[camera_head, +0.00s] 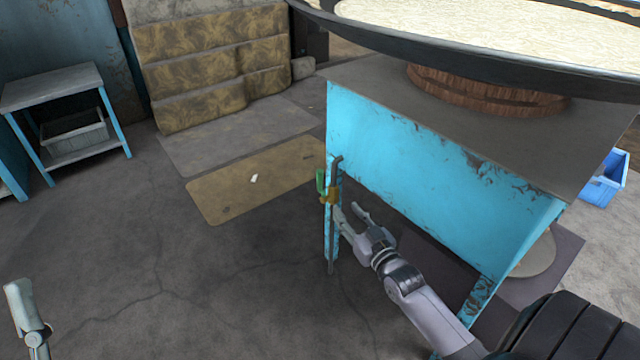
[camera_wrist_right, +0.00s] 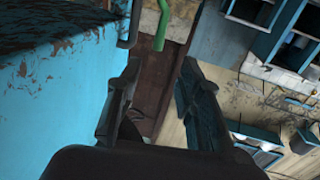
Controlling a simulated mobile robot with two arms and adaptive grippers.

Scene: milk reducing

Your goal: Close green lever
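The green lever (camera_head: 320,181) is on a brass-coloured valve (camera_head: 329,196) on a thin pipe at the near left corner of the blue stand. In the right wrist view the green lever (camera_wrist_right: 161,27) hangs at the top, just beyond the gap between my fingers. My right gripper (camera_head: 347,208) is open beside the valve, to its lower right, with its fingers apart and nothing between them. It also shows open in the right wrist view (camera_wrist_right: 160,72). Whether a finger touches the valve cannot be told. My left gripper (camera_head: 18,290) is at the lower left, far from the lever; its fingers are not clear.
The blue stand (camera_head: 430,160) carries a large round pan (camera_head: 480,45) on a wooden ring. Stacked sacks (camera_head: 215,65) and a small side table (camera_head: 55,85) stand at the back left. A blue crate (camera_head: 605,180) is at the right. The floor left of the valve is clear.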

